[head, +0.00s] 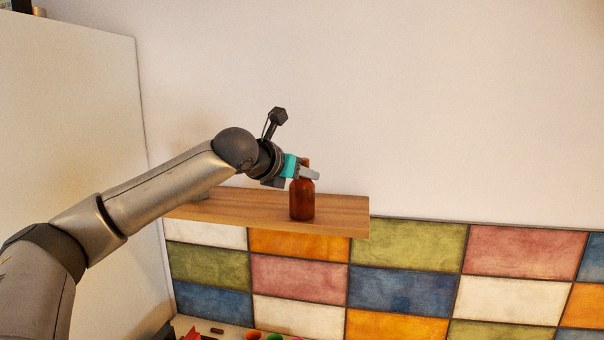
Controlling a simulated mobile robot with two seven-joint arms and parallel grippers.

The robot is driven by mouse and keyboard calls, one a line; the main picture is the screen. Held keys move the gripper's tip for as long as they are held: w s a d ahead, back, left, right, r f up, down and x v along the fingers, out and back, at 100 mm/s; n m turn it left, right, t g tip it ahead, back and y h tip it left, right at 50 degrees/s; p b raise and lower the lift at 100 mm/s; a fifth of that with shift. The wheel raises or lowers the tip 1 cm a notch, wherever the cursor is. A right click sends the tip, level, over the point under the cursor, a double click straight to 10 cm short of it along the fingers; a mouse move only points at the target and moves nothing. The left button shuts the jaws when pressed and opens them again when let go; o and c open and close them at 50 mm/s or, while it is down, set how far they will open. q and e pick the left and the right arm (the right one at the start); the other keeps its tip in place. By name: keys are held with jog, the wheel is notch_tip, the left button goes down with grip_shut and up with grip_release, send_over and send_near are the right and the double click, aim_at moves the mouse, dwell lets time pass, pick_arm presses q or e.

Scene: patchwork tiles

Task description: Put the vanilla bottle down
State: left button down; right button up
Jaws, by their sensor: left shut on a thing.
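The vanilla bottle (302,202) is a small brown bottle. It is upright at the wooden shelf (345,215), in the middle of the head view. Its base appears to be at the shelf's top surface, but I cannot tell whether it touches. My left gripper (309,174) reaches in from the left and is shut on the bottle near its neck. The fingers hide part of the bottle's upper end. My right gripper is not in view.
The shelf is on the wall above colourful patchwork tiles (400,290). A tall white panel (70,120) stands at the left. Several small coloured things show at the bottom edge.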

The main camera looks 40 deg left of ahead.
pick_arm(q)
jog(key=shift+f, duration=0.15)
jog(key=shift+c, duration=2.4)
grip_release()
jog(key=shift+s+r, duration=0.35)
jog(key=shift+s, duration=0.2)
jog(key=b+v, duration=0.4)
jog(key=v, duration=0.6)
jog(key=shift+s+d+r, duration=0.2)
jog(key=shift+s, duration=0.15)
